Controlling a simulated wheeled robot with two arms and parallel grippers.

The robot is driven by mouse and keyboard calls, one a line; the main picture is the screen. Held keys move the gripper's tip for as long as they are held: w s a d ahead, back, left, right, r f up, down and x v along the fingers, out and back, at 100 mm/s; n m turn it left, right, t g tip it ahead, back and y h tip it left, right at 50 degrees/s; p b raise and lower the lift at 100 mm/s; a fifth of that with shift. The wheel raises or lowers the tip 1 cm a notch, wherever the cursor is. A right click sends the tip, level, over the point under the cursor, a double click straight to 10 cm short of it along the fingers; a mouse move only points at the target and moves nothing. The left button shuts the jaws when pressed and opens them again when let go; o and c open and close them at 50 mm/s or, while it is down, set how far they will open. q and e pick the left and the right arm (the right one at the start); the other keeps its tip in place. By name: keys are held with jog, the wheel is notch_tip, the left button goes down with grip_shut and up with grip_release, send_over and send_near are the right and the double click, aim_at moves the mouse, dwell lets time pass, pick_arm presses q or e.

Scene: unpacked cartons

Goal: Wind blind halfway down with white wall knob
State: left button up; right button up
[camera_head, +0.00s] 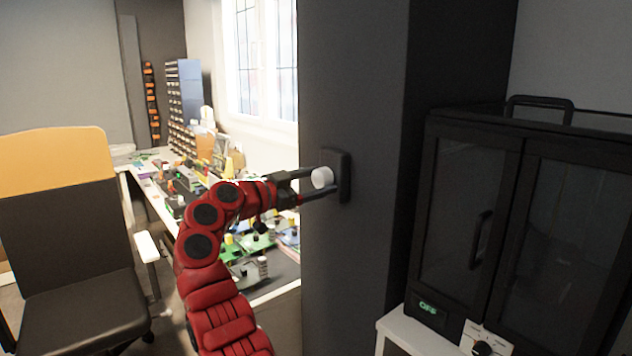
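The white round knob (322,177) sticks out from a dark plate (343,176) on the dark grey wall pillar. The window (262,60) is at the top, left of the pillar, with bright patterned panes. I cannot make out a lowered blind over it.
A dark glass-doored cabinet (520,215) stands at right on a white unit with a dial (482,346). A cluttered workbench (262,293) runs behind my arm. A black chair with an orange top (55,165) stands at left.

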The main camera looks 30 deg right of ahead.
jog(key=shift+o, duration=0.5)
jog(key=shift+r, duration=0.1)
jog(key=s+a, duration=0.1)
jog(key=a, duration=1.6)
jog(key=shift+s+a+b, duration=0.2)
jog(key=shift+b, duration=0.2)
